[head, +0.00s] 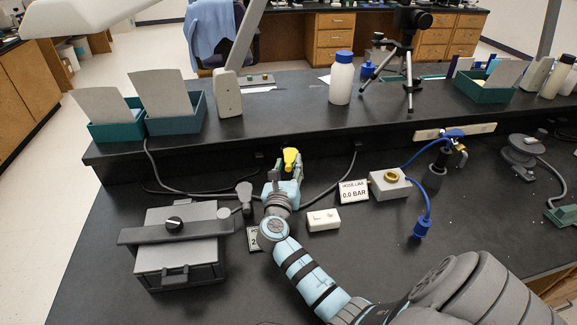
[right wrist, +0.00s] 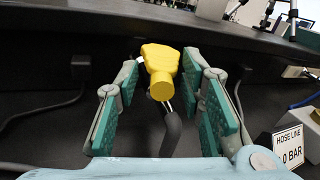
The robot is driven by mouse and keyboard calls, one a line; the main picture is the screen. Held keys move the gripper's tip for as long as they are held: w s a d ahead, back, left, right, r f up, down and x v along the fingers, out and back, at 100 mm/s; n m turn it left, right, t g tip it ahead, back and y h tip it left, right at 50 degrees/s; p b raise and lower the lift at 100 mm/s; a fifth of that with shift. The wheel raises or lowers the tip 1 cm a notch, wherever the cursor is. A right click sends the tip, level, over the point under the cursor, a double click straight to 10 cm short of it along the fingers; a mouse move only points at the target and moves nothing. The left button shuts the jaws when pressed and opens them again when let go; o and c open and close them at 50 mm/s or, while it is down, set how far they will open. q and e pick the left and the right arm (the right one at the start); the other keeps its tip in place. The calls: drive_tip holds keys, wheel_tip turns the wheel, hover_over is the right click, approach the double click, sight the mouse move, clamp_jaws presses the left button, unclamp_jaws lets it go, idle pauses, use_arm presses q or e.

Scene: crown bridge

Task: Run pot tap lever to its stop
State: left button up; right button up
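A yellow lever (head: 291,157) stands up behind my right gripper (head: 286,174) in the middle of the head view. In the right wrist view the yellow lever (right wrist: 161,68) shows between the two green-padded fingers, on top of a dark stem. The fingers of my right gripper (right wrist: 160,88) are apart, with a visible gap on each side of the lever. The grey pot (head: 178,262), with a bar and black knob on top, stands to the left. My gripper and wrist hide the lever's base and any link to the pot. My left gripper is not in view.
A white block (head: 323,219) and a "HOSE LINE 0.0 BAR" sign (head: 353,191) stand to the right. A second sign (head: 253,238) is partly hidden by my arm. A grey box (head: 390,186) with a blue hose lies farther right. A raised shelf (head: 270,120) runs behind.

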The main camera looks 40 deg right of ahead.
sight(288, 163)
wheel_tip(288, 163, up, 10)
drive_tip(key=shift+r, duration=0.1)
drive_tip(key=shift+c, duration=0.4)
